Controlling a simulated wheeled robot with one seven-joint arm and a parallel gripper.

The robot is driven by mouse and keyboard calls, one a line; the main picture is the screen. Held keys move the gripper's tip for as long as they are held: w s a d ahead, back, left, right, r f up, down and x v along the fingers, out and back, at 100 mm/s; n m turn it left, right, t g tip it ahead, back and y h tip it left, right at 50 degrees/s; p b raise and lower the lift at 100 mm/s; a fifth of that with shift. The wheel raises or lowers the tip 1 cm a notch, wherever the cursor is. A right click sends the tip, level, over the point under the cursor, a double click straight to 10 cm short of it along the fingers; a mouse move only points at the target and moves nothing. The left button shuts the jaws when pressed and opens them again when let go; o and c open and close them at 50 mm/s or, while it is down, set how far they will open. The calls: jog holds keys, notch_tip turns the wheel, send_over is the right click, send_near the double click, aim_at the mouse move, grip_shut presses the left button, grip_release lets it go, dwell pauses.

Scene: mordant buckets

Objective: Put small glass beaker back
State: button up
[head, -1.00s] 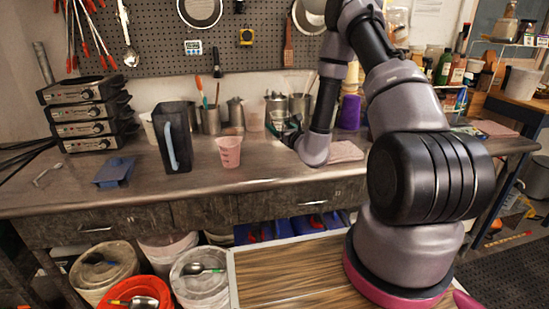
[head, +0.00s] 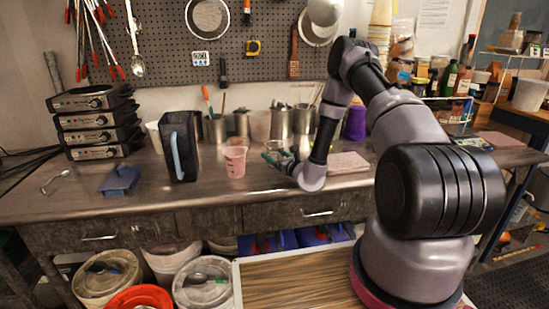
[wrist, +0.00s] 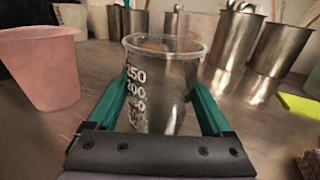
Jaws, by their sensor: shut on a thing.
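The small glass beaker (wrist: 160,88) is clear with white volume marks and stands about upright between the teal fingers of my gripper (wrist: 165,112) in the wrist view. My gripper is shut on its sides. In the head view my gripper (head: 283,160) is low over the workbench, right of the pink cup, and the beaker (head: 273,147) shows small at its tip. The beaker's base is hidden behind the gripper body in the wrist view, so I cannot tell whether it touches the bench.
The pink cup (head: 235,161) stands close on the left. Several steel containers (head: 280,122) stand behind. A dark pitcher (head: 180,148) and blue tray (head: 119,181) are farther left. A folded cloth (head: 347,162) lies to the right. The bench front (head: 215,195) is clear.

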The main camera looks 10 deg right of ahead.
jog(key=shift+f, duration=0.35)
jog(key=shift+f, duration=0.15)
jog(key=o, duration=1.5)
